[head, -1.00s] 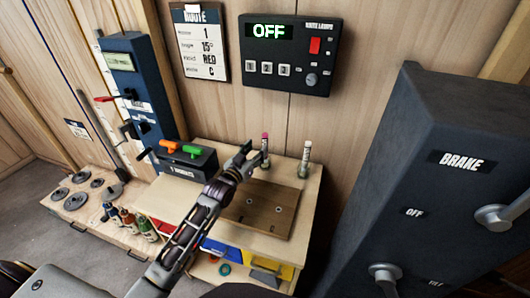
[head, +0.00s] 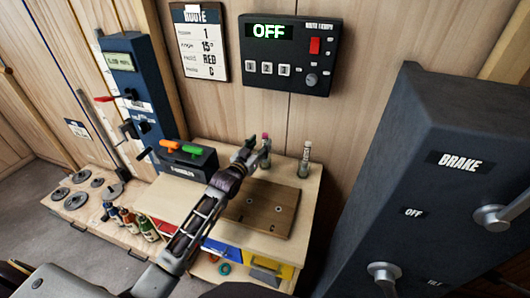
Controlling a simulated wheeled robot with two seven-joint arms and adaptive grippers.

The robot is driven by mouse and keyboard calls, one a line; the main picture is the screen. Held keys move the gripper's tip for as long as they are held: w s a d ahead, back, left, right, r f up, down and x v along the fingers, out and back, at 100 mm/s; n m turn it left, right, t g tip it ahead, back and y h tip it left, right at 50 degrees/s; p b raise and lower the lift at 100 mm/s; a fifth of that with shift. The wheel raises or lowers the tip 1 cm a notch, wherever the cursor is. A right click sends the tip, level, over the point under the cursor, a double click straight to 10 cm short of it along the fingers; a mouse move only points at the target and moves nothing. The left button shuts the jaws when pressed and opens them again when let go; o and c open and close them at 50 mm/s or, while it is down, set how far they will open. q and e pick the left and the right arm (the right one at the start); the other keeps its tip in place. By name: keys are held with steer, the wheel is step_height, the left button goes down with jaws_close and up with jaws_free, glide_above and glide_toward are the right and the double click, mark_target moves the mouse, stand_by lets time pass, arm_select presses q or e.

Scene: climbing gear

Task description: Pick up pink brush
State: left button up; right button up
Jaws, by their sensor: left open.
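The pink brush (head: 266,139) stands upright at the back of the wooden bench top, its pink end up. Only its upper part shows clearly; its lower part is close to or behind my gripper. My left gripper (head: 251,150) is open and just to the left of the brush, with its fingers close to the shaft. I cannot tell whether they touch it. My right gripper is not in view.
A second, pale-topped brush (head: 304,160) stands to the right. A brown board (head: 262,208) lies in front. A black box (head: 187,162) with orange and green handles is to the left. A dark brake cabinet (head: 420,180) stands at the right.

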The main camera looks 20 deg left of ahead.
mark_target(263, 140)
arm_select(q)
steer(key=shift+w+d+p, duration=0.2)
steer(key=shift+w, duration=1)
steer(key=shift+w+d+p, duration=0.15)
steer(key=shift+w+p, duration=0.05)
steer(key=shift+w, duration=1)
steer(key=shift+c, duration=0.4)
jaws_close()
